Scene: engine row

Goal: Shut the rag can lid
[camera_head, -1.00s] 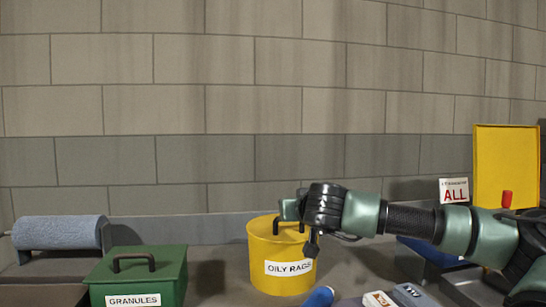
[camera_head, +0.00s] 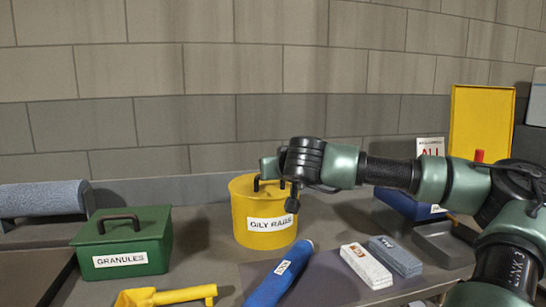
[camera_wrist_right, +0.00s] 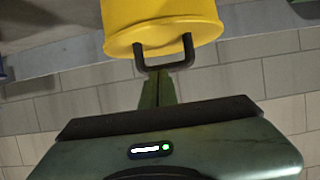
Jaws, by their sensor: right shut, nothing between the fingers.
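The yellow rag can (camera_head: 252,218), labelled OILY RAGS, stands upright on the bench by the wall. Its yellow lid (camera_head: 243,184) appears to lie flat across the top, partly hidden by my right arm. A black loop handle rises from the lid; it shows in the right wrist view (camera_wrist_right: 165,62). My right gripper (camera_head: 267,168) is shut and empty, at the handle. In the right wrist view its fingertips (camera_wrist_right: 158,76) are close to the handle bar; I cannot tell whether they touch. My left gripper is not in view.
A green granules box (camera_head: 122,242) stands to the left, with a grey-blue roll (camera_head: 40,197) behind it. A blue cylinder (camera_head: 280,274), a yellow tool (camera_head: 168,296) and two small blocks (camera_head: 366,266) lie in front. A blue bin (camera_head: 410,203) and a yellow panel (camera_head: 492,122) are right.

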